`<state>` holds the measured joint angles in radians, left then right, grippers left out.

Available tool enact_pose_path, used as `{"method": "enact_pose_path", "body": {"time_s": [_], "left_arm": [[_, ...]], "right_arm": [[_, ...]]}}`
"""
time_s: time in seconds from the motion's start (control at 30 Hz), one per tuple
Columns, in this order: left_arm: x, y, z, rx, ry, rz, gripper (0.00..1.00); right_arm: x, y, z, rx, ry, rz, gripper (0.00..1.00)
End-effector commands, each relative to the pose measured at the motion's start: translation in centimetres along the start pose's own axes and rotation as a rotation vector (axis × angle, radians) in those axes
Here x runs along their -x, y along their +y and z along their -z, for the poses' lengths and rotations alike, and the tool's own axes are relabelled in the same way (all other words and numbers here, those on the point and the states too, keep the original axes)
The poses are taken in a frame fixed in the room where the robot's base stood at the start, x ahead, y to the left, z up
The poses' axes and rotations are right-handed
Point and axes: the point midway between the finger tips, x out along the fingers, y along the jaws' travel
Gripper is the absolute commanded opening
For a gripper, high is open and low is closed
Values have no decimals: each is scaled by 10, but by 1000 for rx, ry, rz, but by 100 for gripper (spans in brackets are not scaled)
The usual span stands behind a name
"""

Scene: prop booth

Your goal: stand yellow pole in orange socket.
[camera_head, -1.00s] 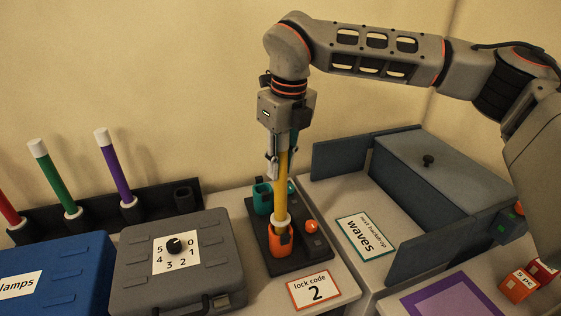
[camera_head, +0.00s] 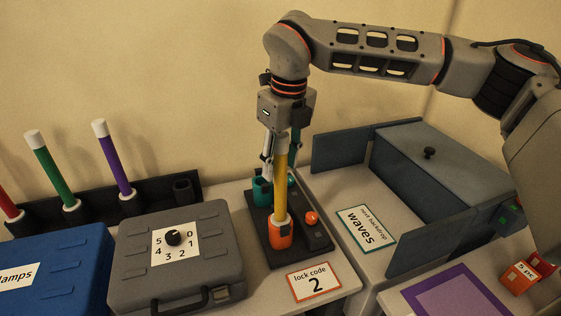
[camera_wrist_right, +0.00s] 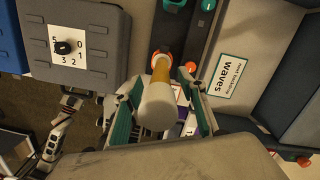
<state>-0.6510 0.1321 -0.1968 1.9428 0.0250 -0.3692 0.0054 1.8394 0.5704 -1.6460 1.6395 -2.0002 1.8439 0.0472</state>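The yellow pole (camera_head: 280,185) stands upright with its lower end in the orange socket (camera_head: 280,237) on a dark base. In the right wrist view its white top end (camera_wrist_right: 156,106) points at the camera, and the orange socket (camera_wrist_right: 163,55) shows at its far end. My right gripper (camera_head: 281,158) is around the upper part of the pole. Its fingers are spread, with a gap on both sides of the pole in the wrist view (camera_wrist_right: 162,122). A grey arm part, likely my left one, shows at the wrist view's lower left; its fingers are unclear.
A teal socket (camera_head: 262,191) and an orange button (camera_head: 311,218) share the dark base. A rack (camera_head: 155,192) with red, green and purple poles stands at the left, behind a grey case (camera_head: 205,265) and a blue case (camera_head: 70,265).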

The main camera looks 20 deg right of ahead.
Motion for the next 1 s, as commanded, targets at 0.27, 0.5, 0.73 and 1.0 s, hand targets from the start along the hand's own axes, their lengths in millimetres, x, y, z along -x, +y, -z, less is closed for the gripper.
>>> {"method": "enact_pose_path", "body": {"time_s": [0.27,0.5,0.73,1.0], "left_arm": [[0,2,-1,1,-2,-2,40],[0,1,0,0,-1,-1,40],[0,0,0,0,0,-1,40],[0,0,0,0,0,-1,40]], "right_arm": [[1,0,0,0,1,0,40],[30,0,-1,0,-5,2,40],[78,0,-1,-1,-3,1,40],[114,0,0,-1,-1,1,40]]}}
